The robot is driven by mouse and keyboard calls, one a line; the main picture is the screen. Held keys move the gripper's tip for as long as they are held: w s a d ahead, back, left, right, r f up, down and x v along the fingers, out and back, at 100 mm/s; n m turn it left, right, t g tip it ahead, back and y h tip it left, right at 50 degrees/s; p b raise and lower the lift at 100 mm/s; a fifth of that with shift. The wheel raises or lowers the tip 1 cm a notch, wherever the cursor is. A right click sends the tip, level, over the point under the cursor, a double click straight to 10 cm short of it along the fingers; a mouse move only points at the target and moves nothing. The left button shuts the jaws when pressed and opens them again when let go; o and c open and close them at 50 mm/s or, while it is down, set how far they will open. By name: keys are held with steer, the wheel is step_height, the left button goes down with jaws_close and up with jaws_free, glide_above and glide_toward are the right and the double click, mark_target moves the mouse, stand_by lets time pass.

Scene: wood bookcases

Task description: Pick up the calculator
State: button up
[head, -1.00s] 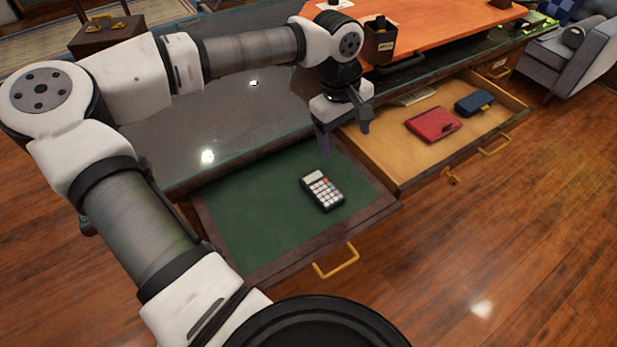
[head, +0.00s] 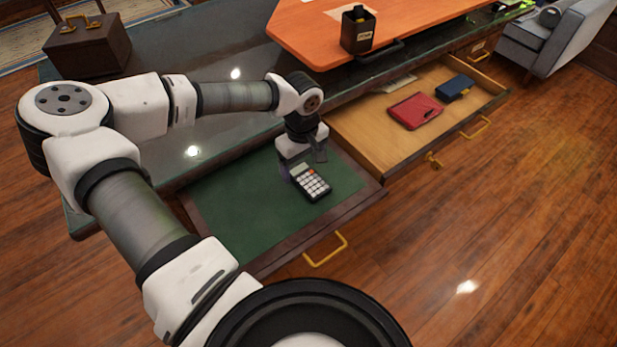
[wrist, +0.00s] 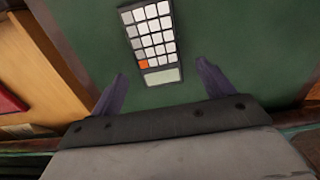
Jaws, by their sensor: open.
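A black calculator (head: 311,184) with white keys, one orange key and a pale display lies on the green surface (head: 235,213) of the pulled-out left drawer. My gripper (head: 302,166) is just behind the calculator's display end, pointing down. In the wrist view the calculator (wrist: 153,38) lies ahead of and partly between the two purple fingertips (wrist: 160,70). The fingers are spread apart, one to each side of the display end, with nothing held. I cannot tell exactly how high the fingertips are above the drawer.
A second open drawer (head: 376,143) to the right holds a red wallet (head: 415,111) and a blue item (head: 454,87). A brown box (head: 88,48) and a dark pen holder (head: 357,30) stand on the desk. The green surface around the calculator is clear.

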steer(key=shift+f, duration=1.2)
steer(key=c, duration=1.1)
steer(key=shift+r, duration=0.1)
